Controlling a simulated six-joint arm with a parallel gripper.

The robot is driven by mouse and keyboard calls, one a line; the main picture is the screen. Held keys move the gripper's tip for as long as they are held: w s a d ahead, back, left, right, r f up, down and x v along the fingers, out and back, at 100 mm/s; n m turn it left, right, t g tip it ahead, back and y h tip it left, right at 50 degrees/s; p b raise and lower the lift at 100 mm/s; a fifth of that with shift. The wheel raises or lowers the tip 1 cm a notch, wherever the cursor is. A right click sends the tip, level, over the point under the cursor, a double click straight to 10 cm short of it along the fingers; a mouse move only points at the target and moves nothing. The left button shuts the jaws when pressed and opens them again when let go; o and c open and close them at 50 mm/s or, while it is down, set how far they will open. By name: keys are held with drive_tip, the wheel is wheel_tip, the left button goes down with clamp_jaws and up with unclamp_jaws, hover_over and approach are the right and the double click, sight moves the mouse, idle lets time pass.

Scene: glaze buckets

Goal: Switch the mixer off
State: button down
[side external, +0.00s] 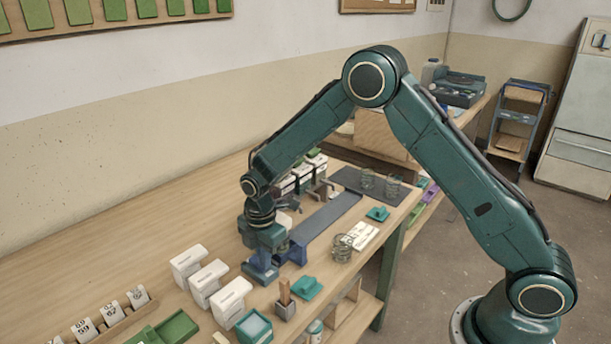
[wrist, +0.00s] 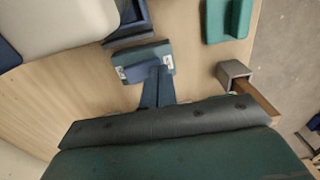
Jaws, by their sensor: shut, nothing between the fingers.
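A small blue box with a pale label at each end, which looks like the mixer's switch (wrist: 144,62), lies in front of my fingers in the wrist view. In the side view a blue block (side external: 260,271) stands right under my gripper (side external: 263,250). In the wrist view my gripper (wrist: 157,74) is shut and empty, with its fingertips over the near edge of the box. I cannot tell whether they touch it. The mixer's body is not clear; my gripper hides part of that spot. The switch's setting cannot be read.
A grey block with a wooden handle (side external: 285,306) and a teal piece (side external: 306,288) stand close to the right. Several white containers (side external: 207,283) line the left. A long blue-grey strip (side external: 325,218) runs behind. Bare tabletop (side external: 120,250) lies further left.

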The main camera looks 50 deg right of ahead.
wheel_tip(320, 180, up, 7)
idle(0.8)
drive_tip(key=s+d+r+m+t, duration=0.1)
drive_tip(key=s+d+r+m, duration=0.25)
drive_tip(key=s+r, duration=0.4)
drive_tip(key=s+d+r+m+t, duration=0.2)
drive_tip(key=s+r+m, duration=0.3)
drive_tip(key=r, duration=0.5)
drive_tip(key=s+d+r+m+t, duration=0.1)
drive_tip(key=s+m, duration=0.3)
drive_tip(key=s, duration=0.5)
drive_tip(key=s+d+r+m+t, duration=0.1)
drive_tip(key=s+d+m, duration=0.1)
drive_tip(key=s+m, duration=0.3)
drive_tip(key=s, duration=0.4)
drive_tip(key=shift+r+t, duration=0.25)
drive_tip(key=shift+t, duration=0.05)
